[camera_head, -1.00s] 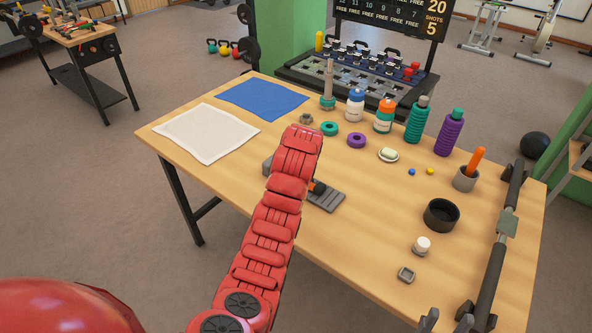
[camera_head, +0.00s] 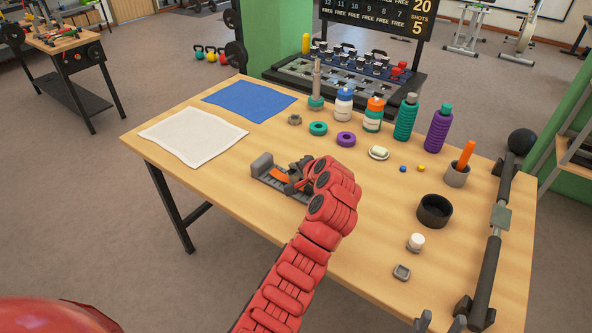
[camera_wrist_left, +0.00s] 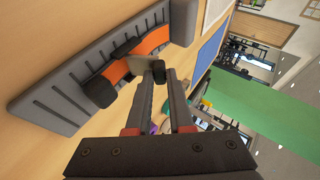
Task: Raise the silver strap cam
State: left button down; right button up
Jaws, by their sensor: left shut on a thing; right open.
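The silver strap cam (camera_wrist_left: 125,66) is a small metal plate over an orange strap (camera_wrist_left: 152,40) on a grey ridged base, in the left wrist view. Dark round knobs (camera_wrist_left: 97,92) flank it. In the head view, the grey strap base (camera_head: 262,165) lies on the table, partly hidden by my left arm. My left gripper (camera_head: 300,178) is over its right part, shut on the cam's near end; the exact contact is hard to see. The gripper also shows in the left wrist view (camera_wrist_left: 162,76). My right gripper (camera_head: 441,323) is open and empty at the bottom edge.
A white cloth (camera_head: 192,136) and a blue cloth (camera_head: 250,100) lie at left. The front-left table is bare.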

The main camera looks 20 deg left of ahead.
pick_arm(q)
jog(key=c, duration=0.8)
grip_release()
jog(key=p+v, duration=0.3)
jog(key=v, duration=1.4)
jog(key=shift+s+d+p, duration=0.15)
jog(key=shift+s+p, duration=0.05)
jog(key=shift+p, duration=0.15)
jog(key=shift+w, duration=0.15)
